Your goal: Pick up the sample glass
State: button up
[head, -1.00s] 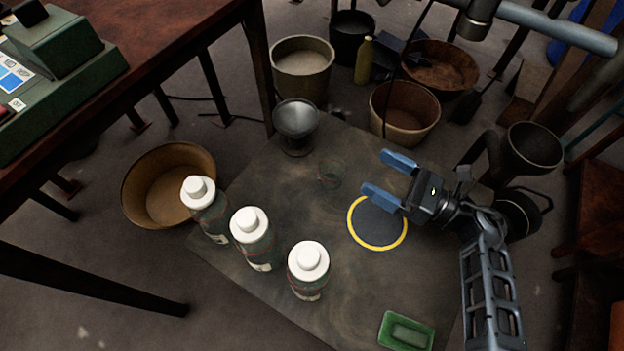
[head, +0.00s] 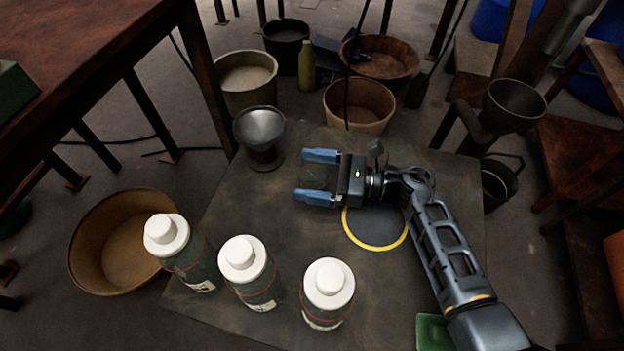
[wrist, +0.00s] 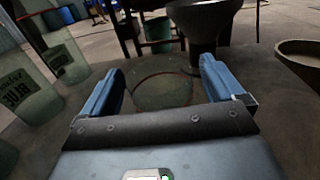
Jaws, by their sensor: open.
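The sample glass (head: 317,178) is a small clear vessel, hard to see against the dark table top. In the head view it shows between the two blue fingers of my gripper (head: 302,176). In the wrist view the glass (wrist: 162,92) shows as a faint round rim between the open fingers (wrist: 162,74). My gripper is open, with one finger on each side of the glass. I cannot tell whether either finger touches it.
A grey metal funnel-shaped cup (head: 260,130) stands just beyond the fingertips. Three white-capped bottles (head: 250,275) stand along the near edge. A dark disc with a yellow ring (head: 375,228) lies beneath my wrist. A green tray (head: 432,332) is partly hidden by my arm.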

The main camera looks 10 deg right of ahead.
jog(key=shift+x, duration=0.85)
jog(key=c, duration=1.2)
jog(key=shift+c, duration=0.4)
jog(key=shift+r, duration=0.15)
